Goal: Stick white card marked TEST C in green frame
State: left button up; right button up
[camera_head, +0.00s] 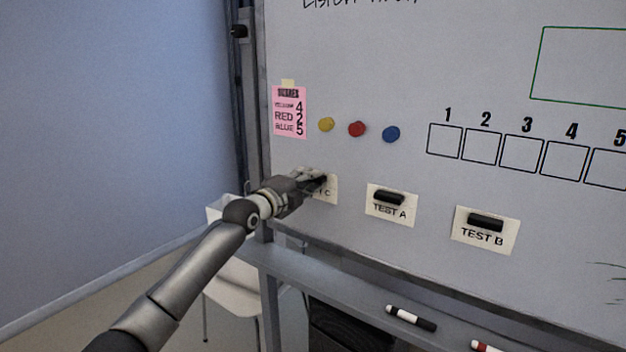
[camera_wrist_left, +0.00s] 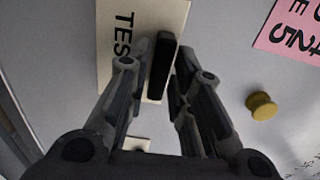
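The white card marked TEST C (camera_head: 329,194) is on the whiteboard, at the left of a row of cards. My left gripper covers much of it in the head view. The card (camera_wrist_left: 113,62) and its black bar (camera_wrist_left: 160,66) show in the left wrist view. My left gripper (camera_head: 318,182) is at the card, its two fingers apart on either side of the black bar. Narrow gaps seem to remain beside the bar, though contact is hard to judge. The green frame (camera_head: 582,68) is empty in its visible part, at the upper right. My right gripper is not in view.
Cards TEST A (camera_head: 391,213) and TEST B (camera_head: 484,238) hang to the right. A pink score note (camera_head: 289,112) and yellow (camera_head: 326,124), red (camera_head: 357,129) and blue (camera_head: 391,134) magnets are above. Numbered boxes (camera_head: 482,147) lie below the frame. A marker (camera_head: 411,318) lies on the ledge.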

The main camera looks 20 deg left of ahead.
pick_arm(q)
grip_shut()
jog(key=shift+s+a, duration=0.15)
jog(key=shift+s, duration=0.1)
jog(key=shift+s+a+p, duration=0.2)
jog(key=shift+s+p, duration=0.1)
jog(key=shift+s, duration=0.3)
jog(key=shift+s, duration=0.15)
jog(key=shift+p+v, duration=0.7)
jog(key=shift+v, duration=1.55)
jog(key=shift+s+a, duration=0.15)
jog(key=shift+s, duration=0.05)
